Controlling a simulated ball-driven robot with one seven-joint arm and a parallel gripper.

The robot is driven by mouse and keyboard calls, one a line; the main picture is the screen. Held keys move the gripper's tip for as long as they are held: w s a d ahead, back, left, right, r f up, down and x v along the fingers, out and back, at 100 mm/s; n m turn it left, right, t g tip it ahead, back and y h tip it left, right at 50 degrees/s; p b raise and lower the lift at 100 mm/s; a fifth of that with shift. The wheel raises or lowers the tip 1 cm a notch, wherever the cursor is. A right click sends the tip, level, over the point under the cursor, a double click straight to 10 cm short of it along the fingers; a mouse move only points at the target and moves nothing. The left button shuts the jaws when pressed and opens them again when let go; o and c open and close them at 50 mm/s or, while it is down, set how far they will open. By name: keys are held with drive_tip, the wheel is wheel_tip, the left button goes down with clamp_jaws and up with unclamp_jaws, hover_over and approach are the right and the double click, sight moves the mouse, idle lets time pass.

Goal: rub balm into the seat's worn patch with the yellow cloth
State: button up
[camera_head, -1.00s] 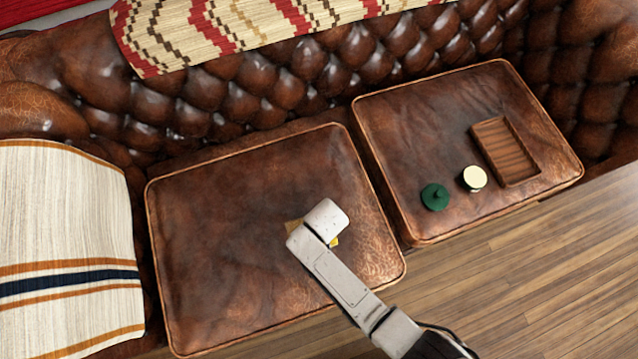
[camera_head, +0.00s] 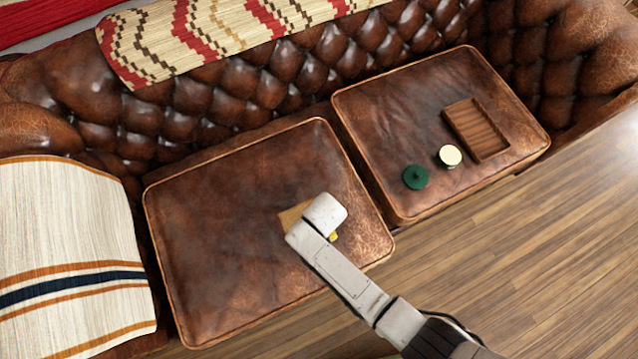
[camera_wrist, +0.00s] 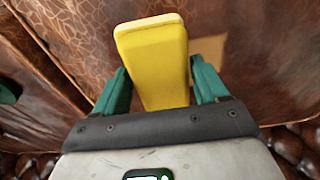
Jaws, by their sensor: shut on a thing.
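My gripper (camera_wrist: 160,85) is shut on the yellow cloth (camera_wrist: 153,58), which shows as a thick folded pad between the teal fingers in the wrist view. In the head view my arm's end hides the fingers, and only a sliver of yellow cloth (camera_head: 333,237) shows. The worn patch (camera_head: 293,216) is a flat tan area on the left seat cushion (camera_head: 220,235), partly covered by my arm. It also shows beside the cloth in the wrist view (camera_wrist: 212,50). I cannot tell whether the cloth touches the leather.
On the right cushion (camera_head: 385,110) stand an open round tin with pale contents (camera_head: 450,155), a green lid (camera_head: 415,178) and a wooden tray (camera_head: 477,132). A striped throw (camera_head: 70,240) covers the sofa's left side. Tufted backrest (camera_head: 240,90) rises behind.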

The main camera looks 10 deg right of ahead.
drive_tip(key=shift+r+p, duration=0.9)
drive_tip(key=shift+r, duration=0.5)
